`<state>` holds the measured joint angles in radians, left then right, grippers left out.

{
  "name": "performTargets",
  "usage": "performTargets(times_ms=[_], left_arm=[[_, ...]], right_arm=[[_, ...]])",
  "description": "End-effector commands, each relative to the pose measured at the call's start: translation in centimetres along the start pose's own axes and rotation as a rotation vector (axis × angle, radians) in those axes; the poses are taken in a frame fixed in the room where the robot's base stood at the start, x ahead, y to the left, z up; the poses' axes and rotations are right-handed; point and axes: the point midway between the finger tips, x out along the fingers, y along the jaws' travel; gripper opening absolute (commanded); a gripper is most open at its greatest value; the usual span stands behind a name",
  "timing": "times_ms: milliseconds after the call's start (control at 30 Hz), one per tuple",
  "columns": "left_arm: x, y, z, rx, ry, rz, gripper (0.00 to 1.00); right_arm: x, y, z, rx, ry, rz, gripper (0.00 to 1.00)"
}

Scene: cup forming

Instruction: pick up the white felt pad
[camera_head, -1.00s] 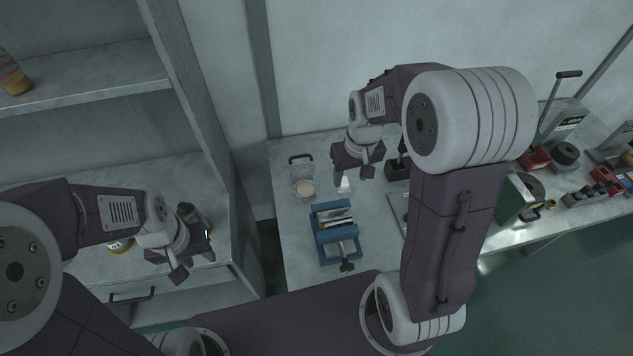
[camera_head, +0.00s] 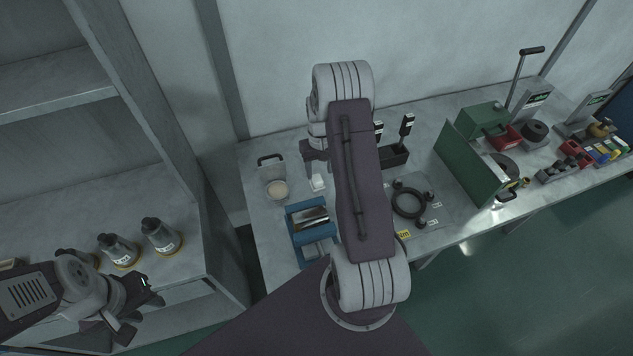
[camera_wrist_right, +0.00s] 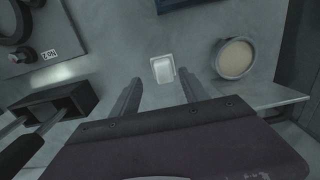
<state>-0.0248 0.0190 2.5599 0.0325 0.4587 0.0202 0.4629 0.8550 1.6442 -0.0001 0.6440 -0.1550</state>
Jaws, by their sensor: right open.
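The white felt pad (camera_head: 318,183) looks like a small pale block on the bench, left of my right forearm in the head view. In the right wrist view the pad (camera_wrist_right: 163,69) lies ahead of the fingertips, roughly centred between them and apart from both. My right gripper (camera_wrist_right: 158,84) is open and empty; in the head view it (camera_head: 314,168) hangs close above the pad, partly hidden by its own arm. My left gripper (camera_head: 132,310) is at the lower left, in front of the shelf; its finger gap is not clear.
A clear container with beige contents (camera_head: 277,190) stands left of the pad; it also shows in the wrist view (camera_wrist_right: 235,59). A blue vise-like fixture (camera_head: 309,219) is in front. A dark holder with upright tools (camera_head: 393,156) is at right. Several bottles (camera_head: 161,236) stand on the shelf.

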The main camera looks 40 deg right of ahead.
Motion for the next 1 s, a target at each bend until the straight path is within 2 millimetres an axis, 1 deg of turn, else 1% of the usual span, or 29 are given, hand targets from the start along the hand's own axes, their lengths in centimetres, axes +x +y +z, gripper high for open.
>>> performTargets(times_ms=[67, 133, 233, 300, 367, 467, 633, 667, 700, 767, 800, 833, 1000], left_arm=[[-0.1, 0.0, 0.0, 0.0, 0.0, 0.0, 0.36], [-0.4, 0.0, 0.0, 0.0, 0.0, 0.0, 0.36], [-0.9, 0.0, -0.1, 0.0, 0.0, 0.0, 0.36], [-1.0, 0.0, -0.1, 0.0, 0.0, 0.0, 0.36], [-1.0, 0.0, -0.1, 0.0, 0.0, 0.0, 0.36], [-1.0, 0.0, -0.1, 0.0, 0.0, 0.0, 0.36], [-1.0, 0.0, -0.1, 0.0, 0.0, 0.0, 0.36], [-1.0, 0.0, -0.1, 0.0, 0.0, 0.0, 0.36], [-1.0, 0.0, -0.1, 0.0, 0.0, 0.0, 0.36], [-1.0, 0.0, -0.1, 0.0, 0.0, 0.0, 0.36], [-1.0, 0.0, -0.1, 0.0, 0.0, 0.0, 0.36], [-1.0, 0.0, -0.1, 0.0, 0.0, 0.0, 0.36], [-1.0, 0.0, -0.1, 0.0, 0.0, 0.0, 0.36]], right_arm=[[0.1, 0.0, 0.0, 0.0, 0.001, 0.0, 0.53], [0.9, -0.2, -0.1, -0.001, -0.002, 0.0, 0.53], [2.7, -0.7, -0.2, -0.002, -0.004, -0.001, 0.53], [4.0, -0.7, -0.3, -0.001, -0.002, 0.0, 0.53], [4.7, -0.7, -0.3, 0.0, -0.002, 0.0, 0.53], [5.2, -0.7, -0.3, 0.0, 0.002, 0.0, 0.53], [5.2, -0.7, -0.3, 0.0, 0.002, 0.0, 0.53], [5.2, -0.7, -0.3, -0.001, 0.002, 0.0, 0.44], [5.2, -0.7, -0.3, -0.001, 0.002, 0.0, 0.33], [5.2, -0.7, -0.3, -0.001, 0.002, 0.0, 0.17], [5.2, -0.7, -0.3, -0.001, 0.002, 0.0, 0.05], [5.2, -0.7, -0.3, -0.001, 0.002, 0.0, 0.0], [5.2, -0.7, -0.3, -0.001, 0.002, 0.0, 0.0]])
